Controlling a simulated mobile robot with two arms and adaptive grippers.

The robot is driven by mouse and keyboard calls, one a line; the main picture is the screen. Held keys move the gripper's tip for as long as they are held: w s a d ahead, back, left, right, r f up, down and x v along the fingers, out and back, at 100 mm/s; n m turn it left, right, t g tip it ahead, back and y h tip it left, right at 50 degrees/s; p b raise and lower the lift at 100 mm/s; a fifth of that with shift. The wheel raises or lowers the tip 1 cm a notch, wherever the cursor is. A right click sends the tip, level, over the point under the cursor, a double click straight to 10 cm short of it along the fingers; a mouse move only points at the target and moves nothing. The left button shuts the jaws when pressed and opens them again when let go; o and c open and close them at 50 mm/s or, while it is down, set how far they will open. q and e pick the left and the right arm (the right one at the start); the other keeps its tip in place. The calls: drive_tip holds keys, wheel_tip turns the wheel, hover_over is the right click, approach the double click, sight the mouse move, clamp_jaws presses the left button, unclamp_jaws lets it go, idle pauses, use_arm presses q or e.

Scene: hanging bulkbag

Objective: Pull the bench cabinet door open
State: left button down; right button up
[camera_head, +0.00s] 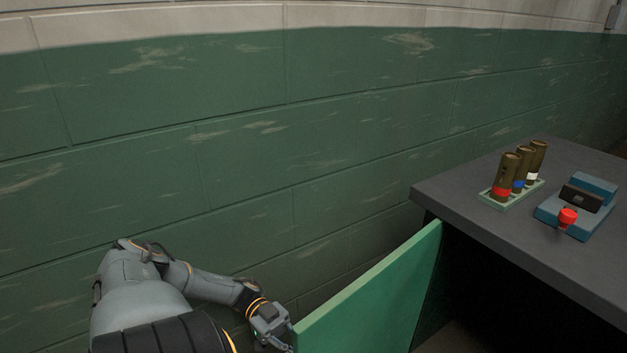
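The green cabinet door (375,300) stands swung out from the dark bench (470,215), reaching toward the lower middle of the head view. The dark inside of the cabinet shows to the right of the door. My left gripper (276,338) is at the free outer edge of the door, on its left side near the bottom of the picture. Its fingertips are small and partly cut off, so I cannot tell if they touch or hold the door. No handle shows. My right gripper is not in view.
On the bench top, a light green rack (497,204) holds 3 olive cylinders with red, blue and white bands. A blue device (586,216) with a red knob (567,216) sits beside it. A green and white block wall (220,130) runs behind my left arm and the door.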

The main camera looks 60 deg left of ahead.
use_arm(q)
drive_tip(key=shift+a, duration=0.45)
drive_tip(key=c, duration=1.7)
unclamp_jaws()
drive_tip(key=shift+s, duration=0.1)
wheel_tip(320, 180, up, 10)
